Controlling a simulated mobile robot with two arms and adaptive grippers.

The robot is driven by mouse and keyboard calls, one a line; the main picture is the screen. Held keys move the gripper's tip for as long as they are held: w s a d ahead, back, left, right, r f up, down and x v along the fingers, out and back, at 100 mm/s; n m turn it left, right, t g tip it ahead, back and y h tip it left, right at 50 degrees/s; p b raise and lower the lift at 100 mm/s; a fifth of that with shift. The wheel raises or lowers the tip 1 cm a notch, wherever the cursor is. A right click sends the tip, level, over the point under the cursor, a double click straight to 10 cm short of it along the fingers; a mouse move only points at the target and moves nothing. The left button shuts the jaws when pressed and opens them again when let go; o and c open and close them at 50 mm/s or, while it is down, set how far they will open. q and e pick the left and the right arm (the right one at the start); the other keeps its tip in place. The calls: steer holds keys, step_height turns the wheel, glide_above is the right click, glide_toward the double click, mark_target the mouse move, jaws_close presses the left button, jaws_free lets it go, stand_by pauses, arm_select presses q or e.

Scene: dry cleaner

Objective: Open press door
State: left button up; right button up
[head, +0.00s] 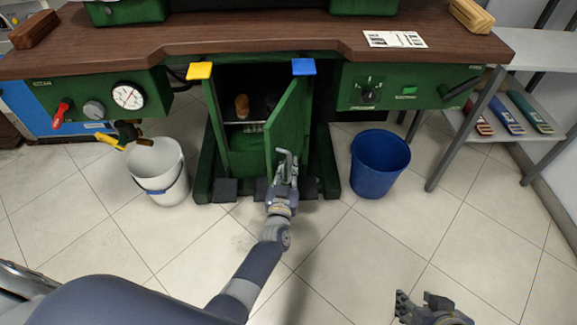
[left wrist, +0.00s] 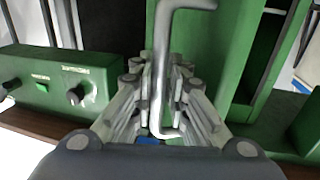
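The green press door (head: 288,122) stands partly open, swung out at the right side of the dark compartment (head: 243,110) under the brown-topped press table. A bent silver handle (head: 283,160) is on the door; it also shows large in the left wrist view (left wrist: 162,70). My left gripper (head: 283,183) is at the handle, with its fingers on both sides of it, and looks closed on it. The finger contact is partly hidden. My right gripper (head: 430,305) is low at the bottom right, away from the door, apparently empty with its fingers apart.
A blue bucket (head: 380,163) stands on the tiled floor right of the door. A white bucket (head: 159,172) stands to the left. Dark pedals (head: 226,190) sit at the press base. The front floor is clear.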

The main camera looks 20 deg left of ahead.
arm_select(q)
steer(key=shift+s, duration=0.1)
steer(key=shift+r, duration=0.1)
steer(key=s+d, duration=0.1)
steer(key=s, duration=0.6)
steer(key=shift+s, duration=0.2)
